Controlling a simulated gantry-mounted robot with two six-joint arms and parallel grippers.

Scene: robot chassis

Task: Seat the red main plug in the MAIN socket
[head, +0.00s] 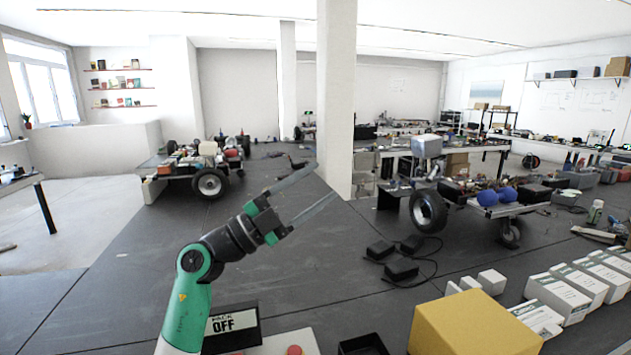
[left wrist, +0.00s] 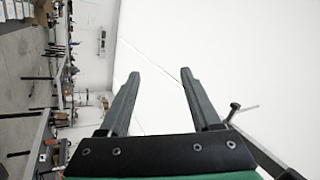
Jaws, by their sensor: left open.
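My left gripper (head: 326,181) is raised over the dark floor in the head view, its two long fingers apart with nothing between them. The left wrist view also shows the open, empty fingers (left wrist: 160,76) against a bare white surface. A small red part (head: 294,350) sits on a pale block at the bottom edge of the head view. It is cut off, and I cannot tell whether it is the red main plug. I cannot make out the MAIN socket. My right gripper is not in view.
A display reading "PACK OFF" (head: 222,323) stands beside my left forearm. A yellow box (head: 470,325) and a dark open box (head: 362,345) are at the lower right. White boxes (head: 560,295) lie further right. Wheeled chassis (head: 210,180) stand farther back.

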